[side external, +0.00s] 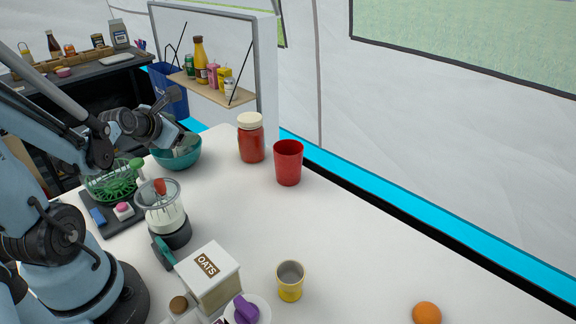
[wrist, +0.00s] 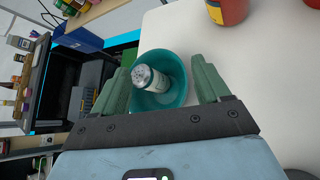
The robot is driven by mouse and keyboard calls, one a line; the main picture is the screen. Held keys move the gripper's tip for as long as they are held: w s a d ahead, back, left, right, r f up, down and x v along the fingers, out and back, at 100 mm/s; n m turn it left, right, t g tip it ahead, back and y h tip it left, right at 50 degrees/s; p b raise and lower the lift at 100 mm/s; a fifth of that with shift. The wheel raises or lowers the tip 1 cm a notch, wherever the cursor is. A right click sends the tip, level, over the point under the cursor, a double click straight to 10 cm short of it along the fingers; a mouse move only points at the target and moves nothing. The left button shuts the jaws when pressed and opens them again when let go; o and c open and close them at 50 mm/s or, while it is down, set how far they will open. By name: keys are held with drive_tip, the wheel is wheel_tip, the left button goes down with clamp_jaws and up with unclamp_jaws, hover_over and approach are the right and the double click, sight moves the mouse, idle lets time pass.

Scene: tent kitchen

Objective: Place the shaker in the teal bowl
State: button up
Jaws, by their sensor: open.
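The teal bowl (side external: 183,161) stands on the white table near its far left edge, and it also shows in the wrist view (wrist: 177,66). The shaker (wrist: 150,82), with a perforated silver top and a pale label, is tilted inside the bowl, leaning towards its left side in the wrist view. My gripper (wrist: 160,64) is open, its two green fingers apart on either side of the shaker. I see a gap between the shaker and the right finger; the left finger is close to it. In the side view my arm and the bowl's rim mostly hide the shaker.
A red jar with a cream lid (side external: 251,140) and a red cup (side external: 288,163) stand right of the bowl. A green dish rack (side external: 107,185), a blender (side external: 163,213) and an oats box (side external: 210,278) are nearer. The table's right middle is clear.

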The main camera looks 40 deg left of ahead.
drive_tip(key=d+r+n+g+h, duration=0.1)
drive_tip(key=d+n+h, duration=0.2)
drive_tip(key=d+n, duration=0.8)
drive_tip(key=s+d+r+n+g+h, duration=0.1)
drive_tip(key=d+n, duration=1)
drive_tip(key=n, duration=1.3)
drive_tip(key=shift+s+r+g+h, duration=0.3)
drive_tip(key=shift+r+g+h, duration=0.1)
drive_tip(key=shift+h, duration=0.5)
